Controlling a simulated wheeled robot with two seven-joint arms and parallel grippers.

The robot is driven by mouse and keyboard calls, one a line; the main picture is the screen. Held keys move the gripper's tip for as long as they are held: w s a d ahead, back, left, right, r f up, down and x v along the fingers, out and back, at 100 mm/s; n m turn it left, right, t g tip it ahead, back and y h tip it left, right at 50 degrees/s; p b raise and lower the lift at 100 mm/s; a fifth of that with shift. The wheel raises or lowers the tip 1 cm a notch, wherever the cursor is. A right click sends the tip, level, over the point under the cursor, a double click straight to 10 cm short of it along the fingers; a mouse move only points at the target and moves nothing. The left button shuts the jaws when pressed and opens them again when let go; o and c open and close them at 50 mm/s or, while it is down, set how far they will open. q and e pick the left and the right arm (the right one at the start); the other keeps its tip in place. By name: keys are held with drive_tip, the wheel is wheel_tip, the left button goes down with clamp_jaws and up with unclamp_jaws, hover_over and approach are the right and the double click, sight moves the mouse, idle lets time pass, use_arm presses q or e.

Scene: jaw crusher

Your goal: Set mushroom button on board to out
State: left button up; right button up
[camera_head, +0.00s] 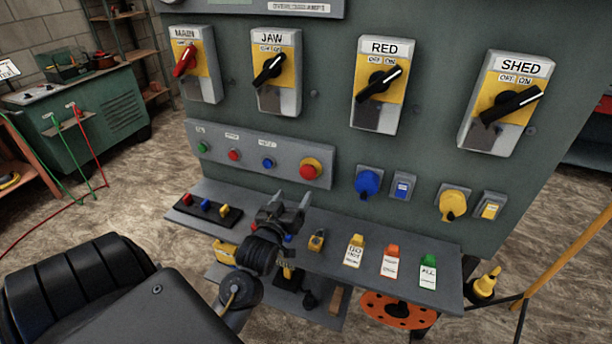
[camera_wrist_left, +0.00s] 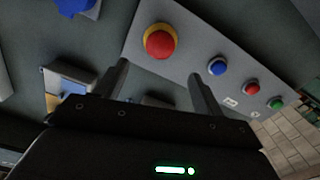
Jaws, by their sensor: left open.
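The red mushroom button (camera_head: 311,169) with a yellow collar sits at the right end of a grey button strip on the green board. In the left wrist view the red mushroom button (camera_wrist_left: 160,41) shows above and between the fingers. I cannot tell whether it is pressed in or out. My left gripper (camera_head: 288,203) is open and empty, below and a little left of the button, apart from it. Its two fingers also show in the left wrist view (camera_wrist_left: 158,82). My right gripper is not in view.
Green, red and blue small buttons (camera_head: 268,163) share the strip. Rotary switches (camera_head: 378,82) line the board above. Blue and yellow sockets (camera_head: 453,203) are to the right. A grey shelf (camera_head: 322,265) with coloured tags juts out below the board, close under my left gripper.

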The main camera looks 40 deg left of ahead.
sight(307, 174)
use_arm(q)
drive_tip(key=p+x, duration=0.2)
drive_tip(key=x, duration=0.8)
drive_tip(key=shift+w+a, duration=0.2)
drive_tip(key=shift+w, duration=0.15)
drive_tip(key=c, duration=1.4)
drive_tip(key=shift+s+d+r+p, duration=0.1)
drive_tip(key=shift+s+d+p, duration=0.1)
drive_tip(key=shift+s+p, duration=0.4)
drive_tip(key=o, duration=1.4)
drive_tip(key=shift+s, duration=0.1)
